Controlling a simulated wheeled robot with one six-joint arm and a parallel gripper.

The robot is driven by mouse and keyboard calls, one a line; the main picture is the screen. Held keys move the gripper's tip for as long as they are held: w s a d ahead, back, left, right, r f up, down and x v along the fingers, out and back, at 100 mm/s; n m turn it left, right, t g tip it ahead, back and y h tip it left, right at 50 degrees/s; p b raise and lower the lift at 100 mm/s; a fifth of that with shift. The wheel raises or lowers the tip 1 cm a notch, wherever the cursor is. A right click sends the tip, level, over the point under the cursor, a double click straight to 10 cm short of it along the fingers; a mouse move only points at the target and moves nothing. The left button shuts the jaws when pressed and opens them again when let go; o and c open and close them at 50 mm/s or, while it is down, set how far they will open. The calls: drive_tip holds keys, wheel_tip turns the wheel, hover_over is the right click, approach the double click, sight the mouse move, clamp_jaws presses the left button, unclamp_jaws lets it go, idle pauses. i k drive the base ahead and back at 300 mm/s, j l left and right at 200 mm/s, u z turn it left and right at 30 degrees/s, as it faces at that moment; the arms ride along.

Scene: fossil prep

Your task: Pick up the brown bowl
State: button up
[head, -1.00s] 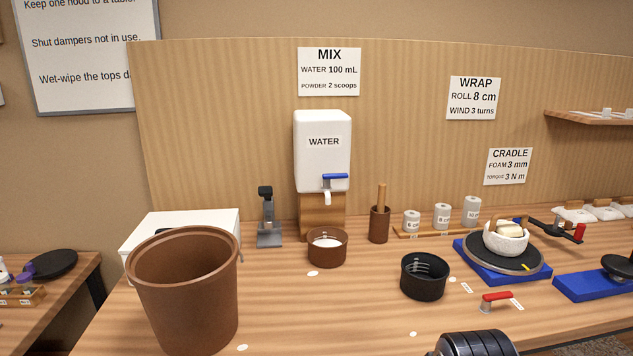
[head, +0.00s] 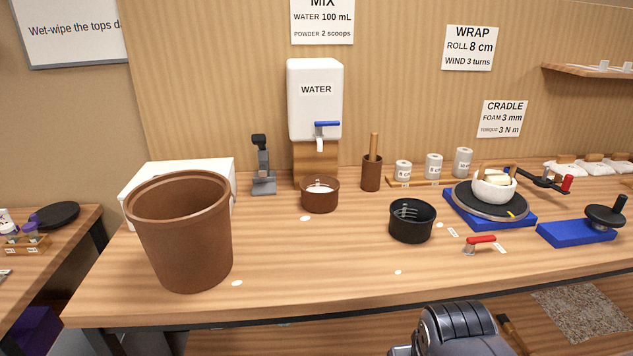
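The brown bowl (head: 320,202) is a small round brown bowl with white material inside. It stands upright on the wooden table, in front of the white water dispenser and near the middle of the head view. My arm shows at the bottom edge of the view, right of centre, in front of the table. My gripper's fingers are not in view. Nothing is touching the bowl.
A large brown bucket (head: 184,235) stands at the left front. A black bowl (head: 412,222) is to the right of the brown bowl. The water dispenser (head: 315,102) is behind it, and a brown cup (head: 371,175) with a stick is to its right. Table space in front is clear.

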sight(320, 194)
drive_tip(key=i+l+u, duration=0.1)
drive_tip(key=i, duration=0.3)
drive_tip(key=i+l, duration=0.2)
drive_tip(key=i, duration=0.15)
drive_tip(key=i+l+u, duration=0.15)
drive_tip(key=i, duration=0.25)
